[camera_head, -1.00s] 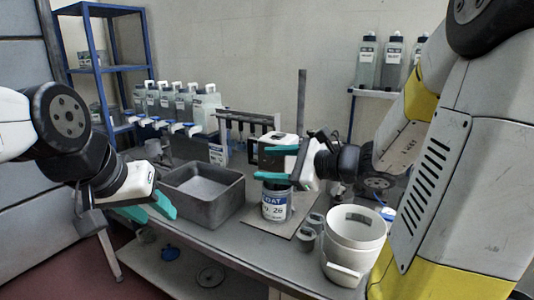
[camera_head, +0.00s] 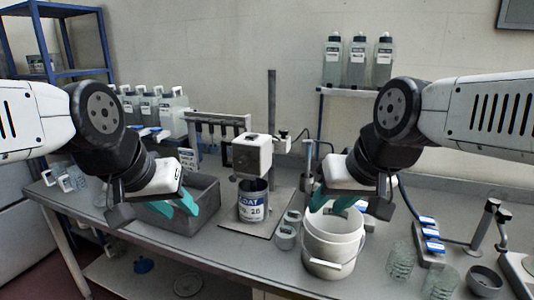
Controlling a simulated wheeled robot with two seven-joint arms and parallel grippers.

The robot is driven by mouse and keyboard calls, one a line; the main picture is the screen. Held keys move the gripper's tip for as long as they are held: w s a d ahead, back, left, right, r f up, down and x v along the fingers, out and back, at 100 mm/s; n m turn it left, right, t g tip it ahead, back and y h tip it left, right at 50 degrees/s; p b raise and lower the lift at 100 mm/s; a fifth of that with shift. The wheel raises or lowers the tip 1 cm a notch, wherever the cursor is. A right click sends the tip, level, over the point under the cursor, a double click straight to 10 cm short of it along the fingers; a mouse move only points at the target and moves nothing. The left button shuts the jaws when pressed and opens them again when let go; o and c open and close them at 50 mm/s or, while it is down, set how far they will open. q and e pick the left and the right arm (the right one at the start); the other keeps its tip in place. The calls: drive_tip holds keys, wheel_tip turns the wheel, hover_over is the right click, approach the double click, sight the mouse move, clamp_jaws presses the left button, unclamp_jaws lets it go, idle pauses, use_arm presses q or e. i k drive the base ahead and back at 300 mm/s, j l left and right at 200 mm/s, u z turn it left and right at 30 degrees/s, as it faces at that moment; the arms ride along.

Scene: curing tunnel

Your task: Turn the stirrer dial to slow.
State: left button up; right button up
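The stirrer (camera_head: 258,146) is a white and grey box on an upright rod, at the middle of the head view. It sits above a can (camera_head: 253,208) labelled COAT. The dial is too small to make out, so its setting cannot be read. My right gripper (camera_head: 332,204) is to the right of the stirrer, over the white bucket, its teal fingers apart with nothing seen between them. My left gripper (camera_head: 174,207) is left of the stirrer, in front of the dark tray, its teal fingers apart and empty. Neither touches the stirrer.
The dark tray (camera_head: 206,215) lies left of the can. Bottles stand at the back left and on a shelf (camera_head: 345,90). Glass beakers (camera_head: 440,282) and blue-labelled parts (camera_head: 429,236) are at the right.

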sight(245, 160)
drive_tip(key=i+j+z, duration=0.1)
drive_tip(key=j+z, duration=0.45)
drive_tip(key=z, duration=0.15)
drive_tip(key=i+j+z, duration=0.1)
drive_tip(key=j+z, duration=0.35)
drive_tip(key=j, duration=0.65)
drive_tip(key=k+j+z, duration=0.15)
drive_tip(key=j, duration=0.65)
drive_tip(key=k+j+z, duration=0.1)
drive_tip(key=k+j, duration=0.25)
drive_tip(key=j, duration=0.15)
drive_tip(key=k+j, duration=0.4)
drive_tip(key=j+z, duration=0.05)
drive_tip(key=j, duration=0.05)
